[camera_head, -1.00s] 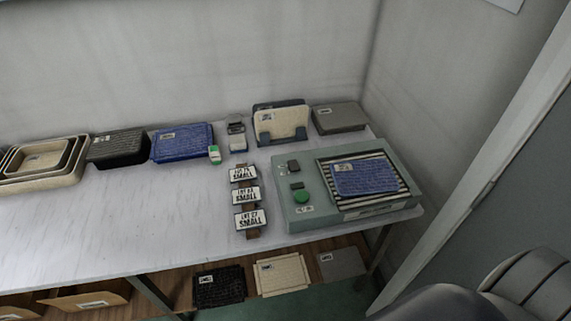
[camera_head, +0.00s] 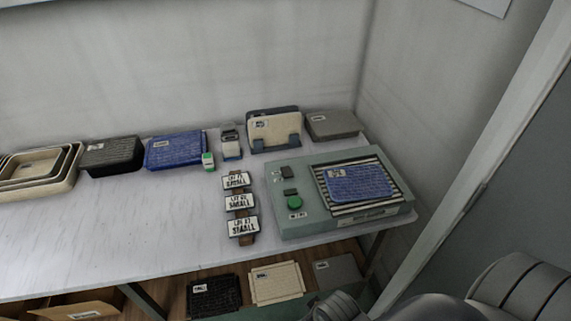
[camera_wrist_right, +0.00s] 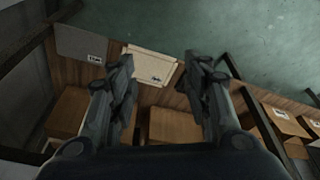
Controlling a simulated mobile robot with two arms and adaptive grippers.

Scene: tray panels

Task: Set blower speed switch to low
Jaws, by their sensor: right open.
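A grey-green machine (camera_head: 277,217) sits at the right end of the table, with a blue textured panel (camera_head: 358,183) lying on its striped grille (camera_head: 395,190). On its left strip are a small dark switch (camera_head: 288,170), a second small dark part just below it and a round green button (camera_head: 295,203). The switch's setting is too small to read. My right gripper (camera_wrist_right: 163,78) is open and empty in the right wrist view, above the lower shelf and floor, away from the machine. In the head view only parts of my right arm show at the bottom right. My left gripper is not in view.
Three lot signs (camera_head: 240,202) stand left of the machine. Trays and panels line the back, including a blue tray (camera_head: 175,150) and a cream panel in a holder (camera_head: 275,130). More panels and boxes lie on the lower shelf. The table's left front is clear.

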